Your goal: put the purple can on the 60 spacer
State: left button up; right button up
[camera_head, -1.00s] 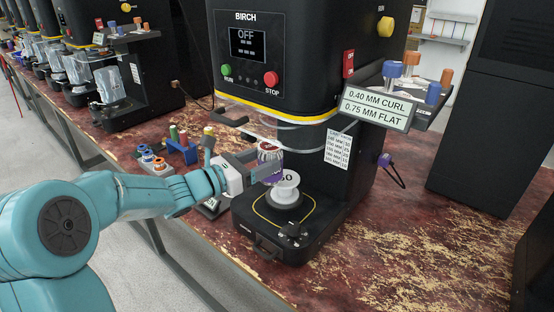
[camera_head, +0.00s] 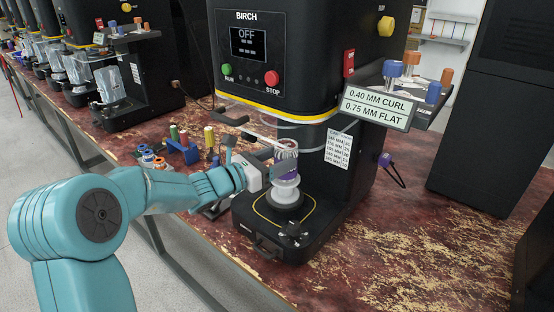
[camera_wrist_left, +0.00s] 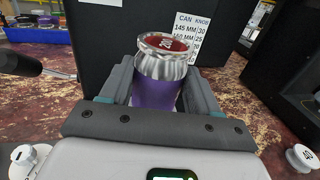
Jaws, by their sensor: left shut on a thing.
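My left gripper (camera_head: 272,167) is shut on the purple can (camera_head: 286,161) and holds it upright at the front of the seamer. The can also shows in the left wrist view (camera_wrist_left: 157,92), between both fingers, with a silver neck and a red top. The white 60 spacer (camera_head: 286,190) stands on the seamer's black base, directly below the can in the head view. The can hides the spacer's top and its number. I cannot tell whether the can touches it. My right gripper is not in view.
The BIRCH seamer (camera_head: 268,60) stands behind the can, its screen reading OFF. A clear round shield (camera_head: 300,133) hangs just above the can. A white spacer marked 40 (camera_wrist_left: 303,157) shows in the left wrist view.

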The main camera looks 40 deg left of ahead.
pick_arm(q)
jog(key=o, duration=1.1)
jog(key=shift+f, duration=0.15)
jog(key=shift+r+p, duration=0.3)
jog(key=v, duration=1.2)
jog(key=shift+f, duration=0.15)
